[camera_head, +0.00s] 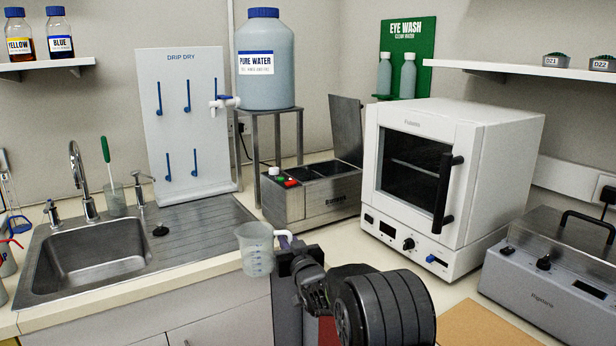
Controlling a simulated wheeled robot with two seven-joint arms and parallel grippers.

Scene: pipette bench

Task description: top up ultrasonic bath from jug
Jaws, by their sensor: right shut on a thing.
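A translucent measuring jug (256,252) with a pale handle is held roughly upright in front of the counter's front edge. My right gripper (286,243) is shut on the jug's handle, at the jug's right side. How much water is in the jug I cannot tell. The steel ultrasonic bath (325,206) stands on the counter behind and to the right of the jug, its lid (346,130) raised at the back right. Its basin is open at the top; the water level inside cannot be made out. My left gripper is not in view.
A sink (95,257) and ribbed drainer lie at left. A blue-capped pure water carboy (265,65) stands on a metal stand behind the bath. A white oven (450,175) stands close to the bath's right. The counter left of the bath is mostly clear.

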